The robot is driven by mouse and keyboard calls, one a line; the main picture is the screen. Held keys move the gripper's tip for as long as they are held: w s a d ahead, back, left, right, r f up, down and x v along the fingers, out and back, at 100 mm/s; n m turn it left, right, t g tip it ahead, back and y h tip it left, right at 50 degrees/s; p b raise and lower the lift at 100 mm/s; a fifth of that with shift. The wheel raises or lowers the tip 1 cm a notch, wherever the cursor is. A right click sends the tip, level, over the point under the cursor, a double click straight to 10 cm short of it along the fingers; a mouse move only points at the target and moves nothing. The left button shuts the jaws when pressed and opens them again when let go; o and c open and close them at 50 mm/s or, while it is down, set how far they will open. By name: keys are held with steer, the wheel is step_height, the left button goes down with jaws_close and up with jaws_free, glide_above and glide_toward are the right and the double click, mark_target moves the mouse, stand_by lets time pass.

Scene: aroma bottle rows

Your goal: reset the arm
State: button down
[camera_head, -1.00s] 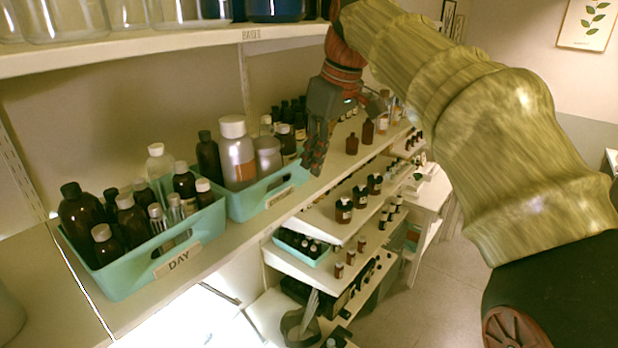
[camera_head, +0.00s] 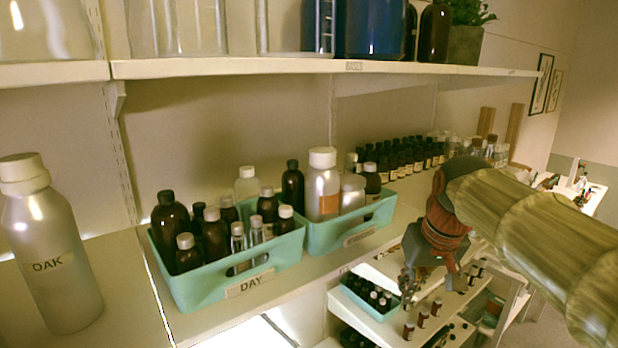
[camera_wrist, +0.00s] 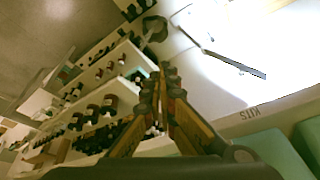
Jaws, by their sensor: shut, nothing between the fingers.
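My gripper (camera_head: 407,289) is at the end of my arm at the right of the head view, pointing down in front of the shelf edge. It is apart from the teal bins and holds nothing. In the wrist view my gripper (camera_wrist: 163,75) has its two fingers together at the tips, with nothing seen between them.
A teal bin labelled DAY (camera_head: 190,292) and a second teal bin (camera_head: 322,240) hold bottles on the shelf. A silver OAK bottle (camera_head: 62,290) stands at the left. Lower shelves (camera_head: 385,325) with small bottles lie below my gripper. An upper shelf (camera_head: 230,67) runs overhead.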

steer(key=s+f+b, duration=0.6)
steer(key=s+f, duration=0.1)
steer(key=f, duration=0.4)
steer(key=s+f+t+b, duration=0.1)
steer(key=s+f+b, duration=0.5)
steer(key=f, duration=0.5)
steer(key=s+f+m+b, duration=0.1)
steer(key=s+f+b, duration=0.6)
steer(key=f, duration=0.4)
steer(key=shift+s+a+t+h, duration=0.3)
steer(key=shift+s, duration=0.2)
